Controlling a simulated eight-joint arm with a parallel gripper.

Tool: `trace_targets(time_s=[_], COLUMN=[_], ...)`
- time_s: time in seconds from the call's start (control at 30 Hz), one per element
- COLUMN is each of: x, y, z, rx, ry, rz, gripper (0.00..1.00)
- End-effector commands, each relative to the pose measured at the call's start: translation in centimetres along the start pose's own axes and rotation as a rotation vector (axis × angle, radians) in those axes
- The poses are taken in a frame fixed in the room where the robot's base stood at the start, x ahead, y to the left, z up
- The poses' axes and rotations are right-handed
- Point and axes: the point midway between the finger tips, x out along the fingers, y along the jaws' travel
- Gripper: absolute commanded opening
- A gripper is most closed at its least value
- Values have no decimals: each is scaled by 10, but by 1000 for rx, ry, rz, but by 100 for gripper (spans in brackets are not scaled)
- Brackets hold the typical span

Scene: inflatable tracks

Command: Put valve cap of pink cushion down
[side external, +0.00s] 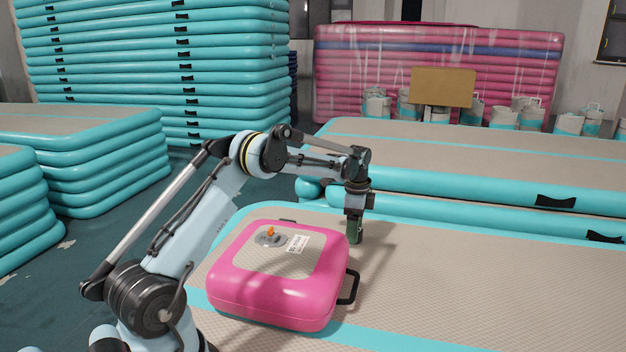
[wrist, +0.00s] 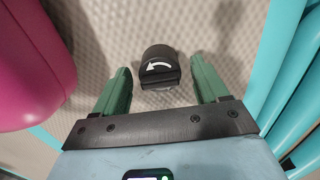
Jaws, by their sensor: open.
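The pink cushion (side external: 270,295) lies on the grey-beige mat, with a grey valve (side external: 268,239) and an orange part on its top; its pink side shows in the wrist view (wrist: 28,65). The black valve cap (wrist: 159,68) with a white curved arrow shows between my green fingertips, over the mat surface. A gap shows on each side of it, so the fingers do not grip it. Whether it rests fully on the mat is hard to tell. My gripper (side external: 355,236) points down, open, just beyond the cushion's right side. I cannot make out the cap in the side view.
The teal-edged mat (side external: 480,290) is clear to the right. Thick teal mats (side external: 480,195) lie behind my gripper. A black handle (side external: 349,287) sticks out from the cushion's right side. Tall teal stacks (side external: 160,60) and pink stacks (side external: 440,65) stand at the back.

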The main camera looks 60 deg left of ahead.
Motion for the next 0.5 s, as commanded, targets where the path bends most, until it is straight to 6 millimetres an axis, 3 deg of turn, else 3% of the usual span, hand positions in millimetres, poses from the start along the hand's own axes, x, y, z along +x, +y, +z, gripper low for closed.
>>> trace_targets(time_s=[0.27,0.5], x=[-15,-64], y=[0,0], z=[0,0], rx=[0,0], ry=[0,0], rz=[0,0], gripper=[73,73])
